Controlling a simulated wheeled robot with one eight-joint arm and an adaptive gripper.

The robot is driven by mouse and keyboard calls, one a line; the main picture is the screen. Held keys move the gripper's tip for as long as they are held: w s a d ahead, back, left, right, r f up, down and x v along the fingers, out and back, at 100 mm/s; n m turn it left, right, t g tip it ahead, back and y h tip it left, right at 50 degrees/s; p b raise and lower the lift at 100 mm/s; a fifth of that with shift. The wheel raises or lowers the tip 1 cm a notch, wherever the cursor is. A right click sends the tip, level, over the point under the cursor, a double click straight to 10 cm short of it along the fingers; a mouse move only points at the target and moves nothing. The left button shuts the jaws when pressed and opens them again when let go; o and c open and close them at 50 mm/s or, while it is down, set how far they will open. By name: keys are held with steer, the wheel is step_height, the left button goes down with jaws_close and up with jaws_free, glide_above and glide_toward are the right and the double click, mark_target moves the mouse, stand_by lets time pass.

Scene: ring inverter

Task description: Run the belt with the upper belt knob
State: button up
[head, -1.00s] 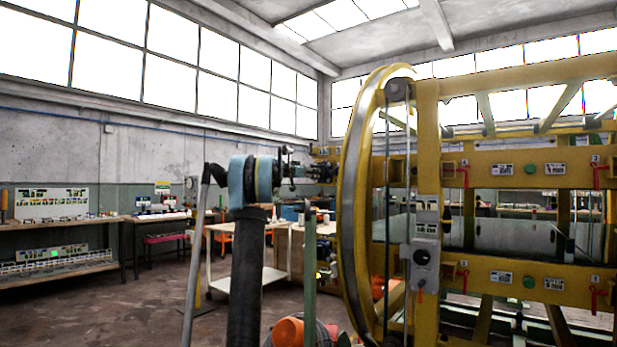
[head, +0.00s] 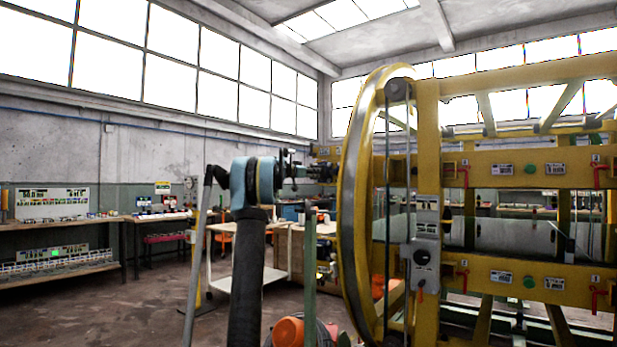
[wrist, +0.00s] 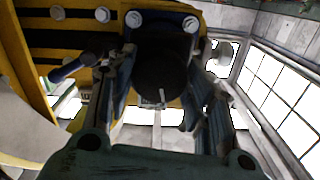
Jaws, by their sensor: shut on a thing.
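The upper belt knob (wrist: 160,76) is a dark round knob with a pale mark near its lower edge. In the wrist view it sits on the yellow and black striped machine face. The fingers of my gripper (wrist: 160,62) stand on its left and right sides, shut on it. In the head view my gripper (head: 318,172) reaches right to the yellow ring inverter's (head: 428,130) side, just left of the big ring. The knob is too small and covered to make out there.
The tall ring (head: 352,210) stands right beside my gripper. A grey control box (head: 426,225) with a dark dial is on the frame post. An orange object (head: 288,331) lies low in front. A white cart (head: 222,285) stands behind my arm. Open floor lies to the left.

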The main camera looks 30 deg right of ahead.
steer(key=shift+n, duration=0.4)
steer(key=m, duration=3)
steer(key=shift+f, duration=0.15)
stand_by(0.8)
stand_by(0.5)
steer(key=o, duration=1.1)
steer(key=shift+c, duration=0.2)
